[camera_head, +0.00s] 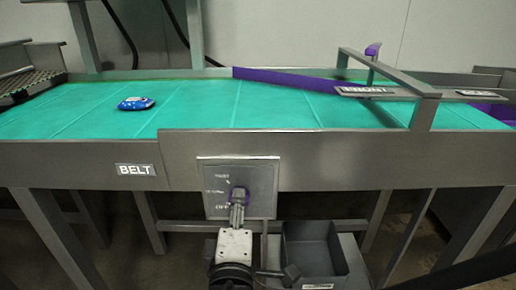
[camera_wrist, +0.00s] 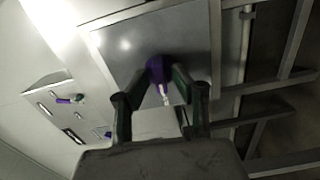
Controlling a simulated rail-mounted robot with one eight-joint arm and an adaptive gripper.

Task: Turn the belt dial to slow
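The belt dial (camera_head: 239,192) is a purple knob on a grey metal plate (camera_head: 264,182) at the front of the conveyor, right of the BELT sign (camera_head: 135,170). Small labels stand in a column left of the knob; the lowest seems to read OFF, the others are too small to read surely. My gripper (camera_head: 238,199) reaches up to the knob from below and hides part of it. In the wrist view, the purple dial (camera_wrist: 157,68) sits between my two fingertips, which appear to touch its sides. A pale pointer (camera_wrist: 165,95) shows below the knob; its setting is not clear.
A blue pouch (camera_head: 136,103) lies on the green belt (camera_head: 190,105) at the left. A purple diverter bar (camera_head: 300,87) crosses the belt at the right, under a metal bracket. A grey bin (camera_head: 312,248) stands low, right of my arm.

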